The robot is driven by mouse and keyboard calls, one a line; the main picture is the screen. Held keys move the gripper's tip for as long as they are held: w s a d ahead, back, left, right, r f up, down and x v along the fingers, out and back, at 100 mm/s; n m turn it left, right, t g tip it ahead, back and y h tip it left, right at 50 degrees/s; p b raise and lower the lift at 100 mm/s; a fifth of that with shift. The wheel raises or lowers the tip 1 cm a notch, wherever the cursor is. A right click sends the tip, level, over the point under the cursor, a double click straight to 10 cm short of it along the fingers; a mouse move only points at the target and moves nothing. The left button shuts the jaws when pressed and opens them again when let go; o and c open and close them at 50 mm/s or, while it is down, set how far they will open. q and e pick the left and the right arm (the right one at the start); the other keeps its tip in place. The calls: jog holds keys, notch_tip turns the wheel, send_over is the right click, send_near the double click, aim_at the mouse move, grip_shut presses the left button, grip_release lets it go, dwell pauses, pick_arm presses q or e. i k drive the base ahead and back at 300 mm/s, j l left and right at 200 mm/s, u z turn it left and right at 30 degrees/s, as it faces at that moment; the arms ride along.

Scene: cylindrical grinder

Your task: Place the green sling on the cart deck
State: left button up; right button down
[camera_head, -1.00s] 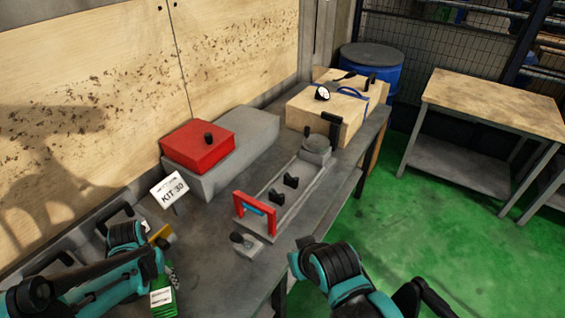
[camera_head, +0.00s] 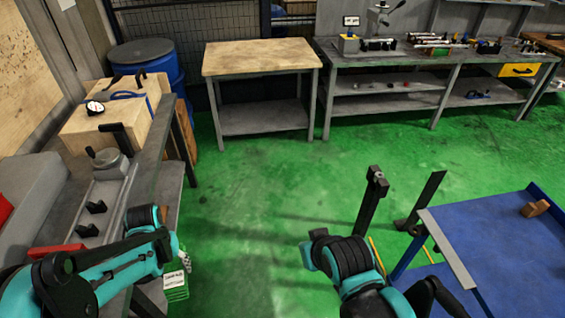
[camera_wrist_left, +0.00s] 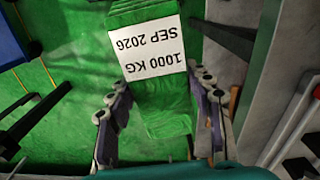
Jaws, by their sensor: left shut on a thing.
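The green sling (camera_head: 176,293), with a white tag, hangs beside my left wrist in the head view. In the left wrist view it is a folded green bundle (camera_wrist_left: 165,115) with a tag reading 1000 KG, SEP 2026. My left gripper (camera_wrist_left: 163,112) is shut on it, with a finger on each side. The cart's blue deck (camera_head: 480,235) is at the lower right, well apart from the sling. My right arm shows at bottom centre; its gripper cannot be made out.
A small wooden block (camera_head: 535,208) lies on the deck. The grey workbench (camera_head: 150,190) is close on my left. A wood-topped table (camera_head: 262,57) stands behind. The green floor between is clear.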

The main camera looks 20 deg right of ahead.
aim_at(492, 257)
jog(key=l+z, duration=0.25)
jog(key=z, duration=0.25)
jog(key=l+z, duration=0.25)
jog(key=z, duration=0.25)
jog(key=i+l+z, duration=0.1)
jog(key=z, duration=0.4)
jog(key=i+l+z, duration=0.15)
jog(key=l+z, duration=0.15)
jog(key=z, duration=0.2)
jog(key=i+l+z, duration=0.15)
jog(key=z, duration=0.3)
jog(key=i+l+z, duration=0.1)
jog(key=z, duration=0.4)
jog(key=i+z, duration=0.25)
jog(key=z, duration=0.25)
